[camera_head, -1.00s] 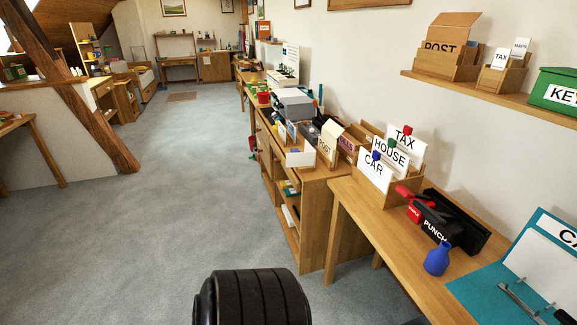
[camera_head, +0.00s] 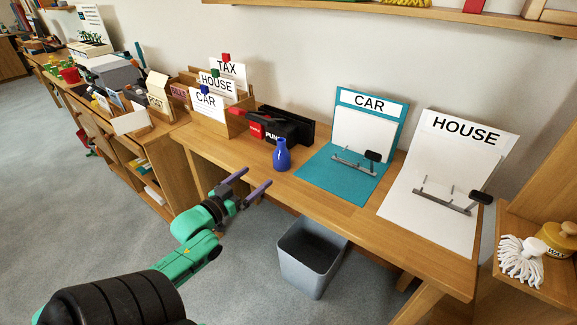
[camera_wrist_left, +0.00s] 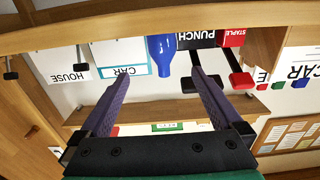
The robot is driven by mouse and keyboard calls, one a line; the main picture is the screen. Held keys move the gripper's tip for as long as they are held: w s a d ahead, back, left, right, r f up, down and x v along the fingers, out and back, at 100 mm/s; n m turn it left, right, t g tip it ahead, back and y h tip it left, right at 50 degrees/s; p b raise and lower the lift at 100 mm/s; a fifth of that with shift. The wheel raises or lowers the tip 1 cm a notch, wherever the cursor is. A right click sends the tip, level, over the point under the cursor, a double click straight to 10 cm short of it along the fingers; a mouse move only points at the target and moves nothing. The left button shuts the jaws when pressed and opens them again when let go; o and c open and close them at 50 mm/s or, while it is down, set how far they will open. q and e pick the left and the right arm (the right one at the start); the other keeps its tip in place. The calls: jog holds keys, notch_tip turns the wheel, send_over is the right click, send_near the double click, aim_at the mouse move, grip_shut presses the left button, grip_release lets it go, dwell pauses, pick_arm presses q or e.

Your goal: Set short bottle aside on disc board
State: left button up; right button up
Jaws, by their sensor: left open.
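A short blue bottle (camera_head: 281,155) stands upright on the wooden desk, left of the teal CAR board. In the left wrist view, which is upside down, the blue bottle (camera_wrist_left: 161,50) appears between and beyond the fingers. My left gripper (camera_head: 258,177) is open and empty, in front of the desk edge and short of the bottle. Its two purple-grey fingers also show spread in the left wrist view (camera_wrist_left: 160,76). I cannot make out a board marked as a disc board. My right gripper is out of view.
Black and red boxes, PUNCH and STAPLE (camera_head: 281,126), stand behind the bottle. The teal CAR board (camera_head: 345,177) and white HOUSE board (camera_head: 430,215) carry metal clips on the right. A grey bin (camera_head: 311,262) stands below the desk.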

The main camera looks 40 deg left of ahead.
aim_at(277, 149)
pick_arm(q)
jog(key=w, duration=0.7)
jog(key=shift+w+a+b, duration=0.3)
jog(key=w, duration=0.6)
jog(key=shift+a+b, duration=0.1)
jog(key=shift+b, duration=0.25)
jog(key=shift+w, duration=0.35)
jog(key=shift+s, duration=0.1)
jog(key=c, duration=0.3)
grip_shut()
jog(key=shift+r, duration=0.5)
notch_tip(277, 149, up, 2)
jog(key=shift+r+p, duration=0.25)
jog(key=shift+p, duration=0.1)
jog(key=s+p, duration=0.1)
jog(key=s, duration=1.7)
jog(key=shift+d, duration=0.2)
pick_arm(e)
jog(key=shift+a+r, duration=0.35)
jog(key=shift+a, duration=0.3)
